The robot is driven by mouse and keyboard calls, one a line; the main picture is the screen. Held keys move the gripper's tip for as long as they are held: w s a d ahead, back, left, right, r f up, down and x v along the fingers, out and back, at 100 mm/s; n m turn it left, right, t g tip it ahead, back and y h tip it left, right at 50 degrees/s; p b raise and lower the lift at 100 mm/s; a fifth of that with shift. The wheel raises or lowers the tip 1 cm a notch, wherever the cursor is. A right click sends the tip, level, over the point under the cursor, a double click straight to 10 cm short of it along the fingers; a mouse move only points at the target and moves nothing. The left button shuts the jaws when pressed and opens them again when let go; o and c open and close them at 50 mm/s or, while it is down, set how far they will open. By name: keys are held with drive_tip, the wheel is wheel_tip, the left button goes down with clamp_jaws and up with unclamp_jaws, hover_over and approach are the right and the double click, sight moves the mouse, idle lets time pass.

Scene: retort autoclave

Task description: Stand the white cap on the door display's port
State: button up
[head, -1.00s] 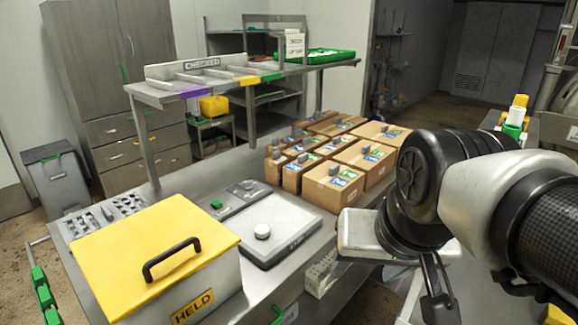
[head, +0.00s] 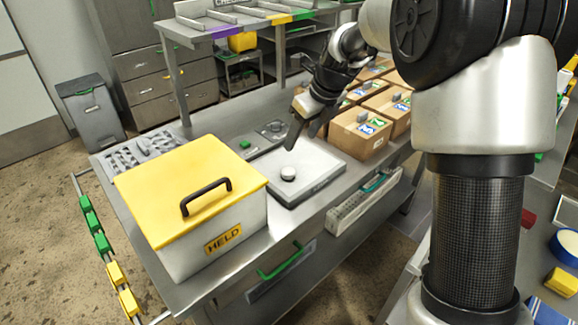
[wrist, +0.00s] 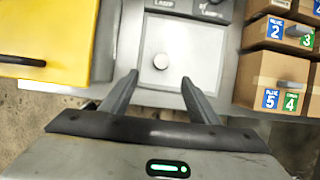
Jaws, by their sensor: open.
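The white cap (head: 288,173), a small round disc, rests on the pale plate (head: 312,165) of a flat bench unit right of the yellow-lidded box. In the wrist view the cap (wrist: 161,61) lies just beyond and between my fingertips, with nothing around it. My gripper (head: 303,135) is open and empty above the plate, pointing down toward the cap; its spread fingers also show in the wrist view (wrist: 160,77). I cannot make out the door display or its port in these views.
The box with the yellow lid (head: 190,185) and black handle, marked HELD, stands left of the plate. Several cardboard cartons (head: 358,133) stand close on the right. A raised shelf (head: 240,22) spans the back. A grey moulded tray (head: 145,148) lies at back left.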

approach(287, 169)
drive_tip(key=shift+a+f+b, duration=0.2)
drive_tip(key=shift+a+f, duration=0.05)
drive_tip(key=shift+f, duration=0.35)
drive_tip(key=shift+a+f+b, duration=0.2)
drive_tip(key=shift+a+f, duration=0.05)
drive_tip(key=shift+f, duration=0.3)
drive_tip(key=shift+w+x, duration=0.15)
drive_tip(key=shift+x, duration=1.25)
drive_tip(key=shift+w+x, duration=0.15)
drive_tip(key=shift+x, duration=1.25)
drive_tip(key=shift+d, duration=0.2)
drive_tip(key=c, duration=1.2)
